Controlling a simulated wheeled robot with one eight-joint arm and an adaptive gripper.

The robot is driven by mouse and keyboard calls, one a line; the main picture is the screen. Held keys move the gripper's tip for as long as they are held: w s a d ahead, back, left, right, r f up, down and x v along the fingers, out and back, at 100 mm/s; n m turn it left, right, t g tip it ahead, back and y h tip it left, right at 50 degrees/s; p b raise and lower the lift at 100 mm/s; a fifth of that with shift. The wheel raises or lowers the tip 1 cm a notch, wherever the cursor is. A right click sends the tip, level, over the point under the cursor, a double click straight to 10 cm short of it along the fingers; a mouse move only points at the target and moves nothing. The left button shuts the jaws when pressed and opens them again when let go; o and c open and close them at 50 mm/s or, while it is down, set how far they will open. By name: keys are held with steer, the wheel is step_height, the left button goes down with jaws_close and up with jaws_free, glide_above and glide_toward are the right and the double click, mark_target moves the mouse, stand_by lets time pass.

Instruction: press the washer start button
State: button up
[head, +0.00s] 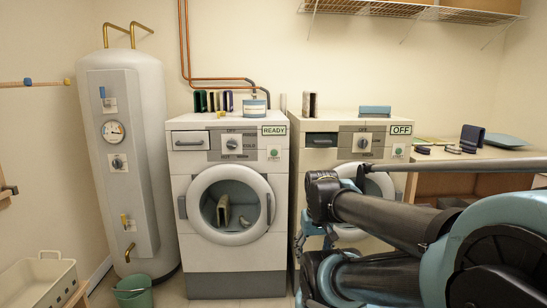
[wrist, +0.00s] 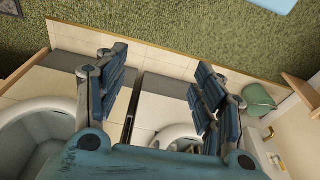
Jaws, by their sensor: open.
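Two white front-loading machines stand side by side in the head view. The left machine (head: 236,268) has a READY sign (head: 274,130), a dark dial (head: 232,144) and a small green button (head: 274,153) at its panel's right. Items show behind its round closed door. The right machine (head: 321,142) has an OFF sign (head: 401,130) and a similar green button (head: 398,150); my arm covers much of its front. My gripper (wrist: 160,88) is open and empty in the wrist view, its blue fingers wide apart above the floor. No button shows clearly there.
A tall water heater (head: 124,180) stands left, with a green bucket (head: 134,291) by its foot. A wooden counter (head: 475,160) is at right. A wire shelf (head: 410,10) hangs above.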

steer(key=shift+c, duration=0.3)
steer(key=shift+s+r, duration=0.2)
steer(key=shift+s, duration=0.05)
steer(key=c, duration=0.5)
steer(key=shift+r, duration=0.35)
steer(key=c, duration=0.4)
steer(key=w+r+m, duration=0.2)
steer(key=w, duration=0.1)
steer(key=w+r+t, duration=0.1)
steer(key=w+r, duration=0.1)
steer(key=shift+w+m, duration=0.25)
steer(key=shift+m, duration=0.15)
jaws_close()
steer(key=w+a+r+m+t, duration=0.2)
steer(key=w+r+m, duration=0.3)
steer(key=w, duration=0.6)
steer(key=w+a+r+m+t, duration=0.2)
steer(key=w+r+m, duration=0.3)
steer(key=w+r, duration=0.3)
steer(key=w+a+r+m+t, duration=0.2)
steer(key=w+r+m, duration=0.3)
steer(key=w, duration=1.1)
step_height(320, 180, up, 2)
steer(key=shift+r+m, duration=0.2)
steer(key=shift+m, duration=0.2)
